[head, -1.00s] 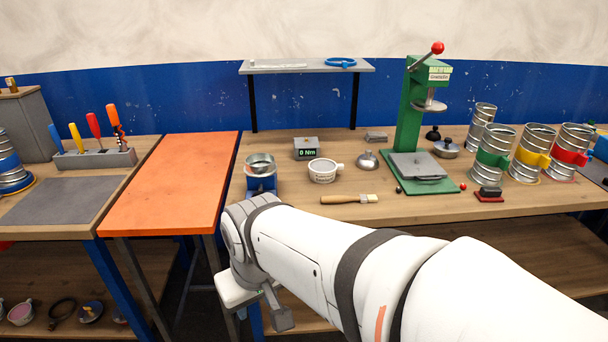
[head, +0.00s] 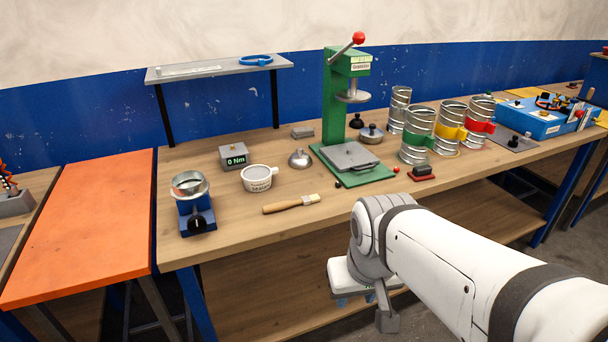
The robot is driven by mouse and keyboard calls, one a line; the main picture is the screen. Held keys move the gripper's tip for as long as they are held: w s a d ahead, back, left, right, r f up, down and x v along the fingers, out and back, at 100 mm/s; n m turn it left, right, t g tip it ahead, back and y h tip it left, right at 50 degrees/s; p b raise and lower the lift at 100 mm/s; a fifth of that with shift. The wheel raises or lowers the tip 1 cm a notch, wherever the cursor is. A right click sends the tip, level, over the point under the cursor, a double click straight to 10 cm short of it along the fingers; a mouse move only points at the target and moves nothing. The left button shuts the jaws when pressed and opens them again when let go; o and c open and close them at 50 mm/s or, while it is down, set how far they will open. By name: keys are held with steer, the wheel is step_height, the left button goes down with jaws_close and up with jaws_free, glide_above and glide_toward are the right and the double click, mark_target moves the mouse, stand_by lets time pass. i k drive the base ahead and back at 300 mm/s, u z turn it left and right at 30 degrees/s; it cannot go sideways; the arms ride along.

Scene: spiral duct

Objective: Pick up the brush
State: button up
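The brush (head: 290,204) lies flat near the front edge of the wooden workbench (head: 235,229). Its wooden handle points left and its pale bristles point right. My arm comes in from the lower right, and its wrist end hangs in front of the bench edge, to the right of the brush and apart from it.
A blue holder with a metal ring (head: 194,206) stands to the left. A green press (head: 338,110) stands at the back right. The bench around the brush is clear.

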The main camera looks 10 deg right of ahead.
mark_target(281, 206)
steer(key=i, duration=1)
steer(key=z, duration=0.1)
